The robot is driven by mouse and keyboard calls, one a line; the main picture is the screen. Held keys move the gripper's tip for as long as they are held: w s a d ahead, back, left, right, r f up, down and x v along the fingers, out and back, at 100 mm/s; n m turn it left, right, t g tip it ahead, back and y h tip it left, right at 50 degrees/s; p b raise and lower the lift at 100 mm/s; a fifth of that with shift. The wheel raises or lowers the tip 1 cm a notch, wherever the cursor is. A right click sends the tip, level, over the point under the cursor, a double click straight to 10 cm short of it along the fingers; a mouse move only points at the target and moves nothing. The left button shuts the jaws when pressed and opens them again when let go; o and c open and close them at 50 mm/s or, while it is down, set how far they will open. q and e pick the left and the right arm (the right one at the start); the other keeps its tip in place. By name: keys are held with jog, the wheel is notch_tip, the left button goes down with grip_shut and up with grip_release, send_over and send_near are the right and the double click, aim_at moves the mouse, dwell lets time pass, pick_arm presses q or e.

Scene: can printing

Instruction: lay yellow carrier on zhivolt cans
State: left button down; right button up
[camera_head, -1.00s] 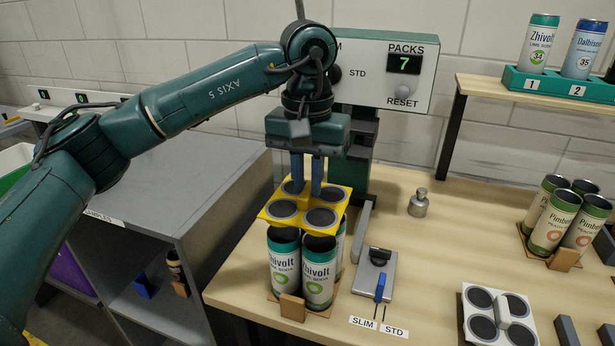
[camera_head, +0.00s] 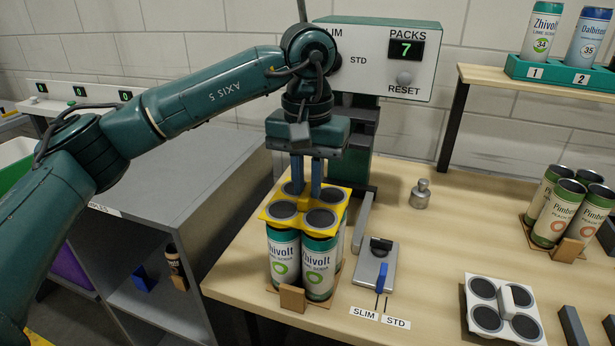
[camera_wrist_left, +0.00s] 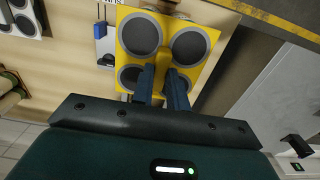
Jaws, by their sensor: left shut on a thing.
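The yellow carrier (camera_head: 302,228), a square plate with several dark round openings, lies level at the tops of the Zhivolt cans (camera_head: 318,268). The cans stand upright in a cluster on a brown base at the table's front left. I cannot tell whether the carrier is seated around the can rims or only resting on them. My left gripper (camera_head: 306,190) points straight down, its blue fingers shut on the middle of the carrier. The carrier also shows in the left wrist view (camera_wrist_left: 170,62), with the left gripper (camera_wrist_left: 163,75) at its middle. My right gripper is out of view.
A machine with a PACKS display (camera_head: 405,50) reading 7 stands behind. A lever plate (camera_head: 374,270) marked SLIM and STD is right of the cans. A white carrier (camera_head: 503,308) and Pimberly-type cans (camera_head: 560,215) are further right. A weight (camera_head: 420,194) stands in mid-table.

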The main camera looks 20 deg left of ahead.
pick_arm(q)
jog(key=shift+f, duration=0.3)
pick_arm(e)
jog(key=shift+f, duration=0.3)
pick_arm(q)
jog(key=c, duration=1.3)
grip_release()
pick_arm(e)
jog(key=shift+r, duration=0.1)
pick_arm(q)
jog(key=shift+r, duration=0.55)
notch_tip(320, 180, up, 12)
jog(key=shift+p, duration=0.45)
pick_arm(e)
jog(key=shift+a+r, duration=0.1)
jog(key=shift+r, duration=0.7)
